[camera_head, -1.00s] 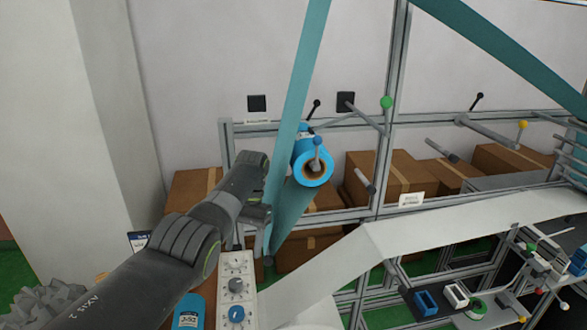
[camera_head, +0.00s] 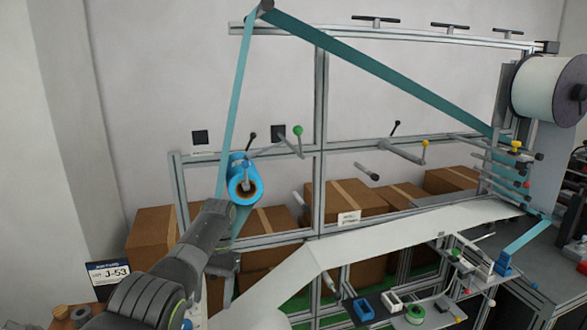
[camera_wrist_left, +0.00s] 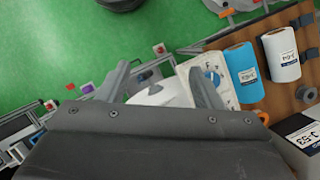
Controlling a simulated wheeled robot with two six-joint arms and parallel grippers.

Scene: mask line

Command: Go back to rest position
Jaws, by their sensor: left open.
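My left gripper (camera_head: 224,268) comes in from the lower left in the head view. Its dark arm hides part of the frame behind it. In the left wrist view its two grey fingers (camera_wrist_left: 162,84) are spread apart with nothing held between them. My right gripper is in neither view.
A metal frame (camera_head: 319,110) stands behind, with a white roll (camera_head: 541,90) at right. A white web (camera_head: 400,230) slopes across. Cardboard boxes (camera_head: 350,197) stand behind the frame. The wrist view shows blue (camera_wrist_left: 243,72) and white (camera_wrist_left: 281,54) rolls on a wooden surface.

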